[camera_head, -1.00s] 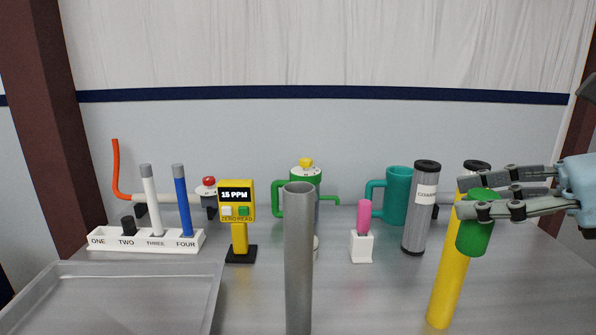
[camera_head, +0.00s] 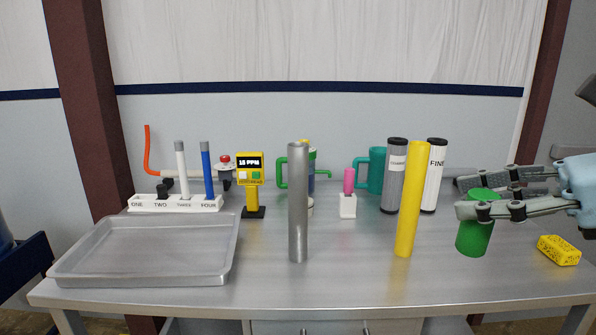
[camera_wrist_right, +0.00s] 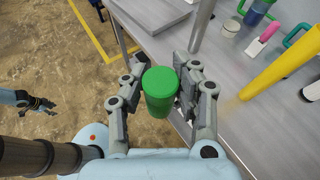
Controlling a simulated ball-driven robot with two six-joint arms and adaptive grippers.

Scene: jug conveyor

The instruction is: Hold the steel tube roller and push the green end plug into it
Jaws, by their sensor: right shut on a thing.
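The steel tube roller (camera_head: 298,205) stands upright on the table, left of the yellow tube. It also shows at the top of the right wrist view (camera_wrist_right: 201,24). The green end plug (camera_head: 474,237) is a short cylinder held upright in my right gripper (camera_head: 472,199), apart from the roller and to its right. In the right wrist view the plug (camera_wrist_right: 161,97) sits between the two fingers of my right gripper (camera_wrist_right: 160,82). My left gripper (camera_wrist_right: 40,104) shows small at the left of that view, away from the table; its opening is unclear.
A yellow tube (camera_head: 407,200) stands between the roller and the plug. A grey tray (camera_head: 60,270) lies at the left, and a yellow sponge (camera_head: 559,251) at the right. A labelled rack (camera_head: 175,203), meter (camera_head: 250,175), jugs and filters line the back. The front middle is clear.

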